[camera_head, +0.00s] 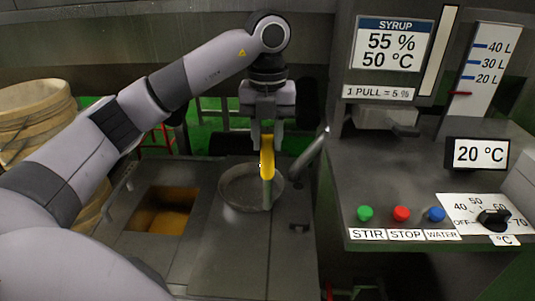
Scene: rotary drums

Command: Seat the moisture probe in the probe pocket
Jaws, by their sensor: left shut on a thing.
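My left gripper (267,134) points down and is shut on the moisture probe (267,160). The probe has a yellow upper part and a grey-green rod below, and it hangs roughly upright. Its lower end shows in front of a round grey pan (232,192); I cannot tell whether it touches the pan or is above it. A small dark fitting (299,228) lies on the metal top to the right of the pan; I cannot tell whether it is the probe pocket. My right gripper is out of view.
A rectangular opening (180,189) with amber contents lies left of the pan. Stacked round wooden sieves or tubs (35,112) stand at far left. A control console (400,165) with buttons, a dial and a syrup display (391,44) stands at right. A metal pipe (309,157) slants beside the pan.

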